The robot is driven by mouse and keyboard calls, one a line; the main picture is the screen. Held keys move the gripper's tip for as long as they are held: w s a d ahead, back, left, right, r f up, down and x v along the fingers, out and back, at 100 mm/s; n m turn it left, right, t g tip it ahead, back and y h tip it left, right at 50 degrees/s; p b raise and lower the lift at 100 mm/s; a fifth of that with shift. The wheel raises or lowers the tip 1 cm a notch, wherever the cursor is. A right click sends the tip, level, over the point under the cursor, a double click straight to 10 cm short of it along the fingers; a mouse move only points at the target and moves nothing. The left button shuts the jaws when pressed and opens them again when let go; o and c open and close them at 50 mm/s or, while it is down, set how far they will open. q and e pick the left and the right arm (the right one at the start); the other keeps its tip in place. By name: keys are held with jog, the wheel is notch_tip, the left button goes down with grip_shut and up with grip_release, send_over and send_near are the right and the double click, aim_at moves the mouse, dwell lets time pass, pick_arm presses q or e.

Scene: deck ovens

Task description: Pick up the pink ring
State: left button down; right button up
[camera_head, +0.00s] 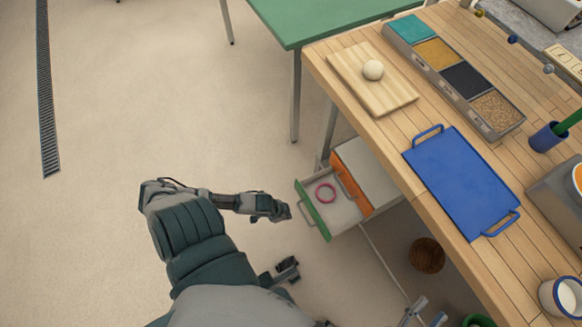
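The pink ring (325,193) lies flat in the open green-fronted drawer (333,204) of a low cabinet under the wooden bench. My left gripper (284,209) is at the end of the arm that comes in from the left. It is just left of the drawer, apart from the ring; its fingers are too small and dark to tell open from shut.
The wooden bench (437,215) overhangs the cabinet on the right and carries a blue tray (463,180), a cutting board (371,79) with a white ball, and a row of ingredient bins (455,75). A green table (310,15) stands behind. The floor at left is clear.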

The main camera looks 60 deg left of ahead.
pick_arm(q)
jog(key=shift+c, duration=1.9)
grip_release()
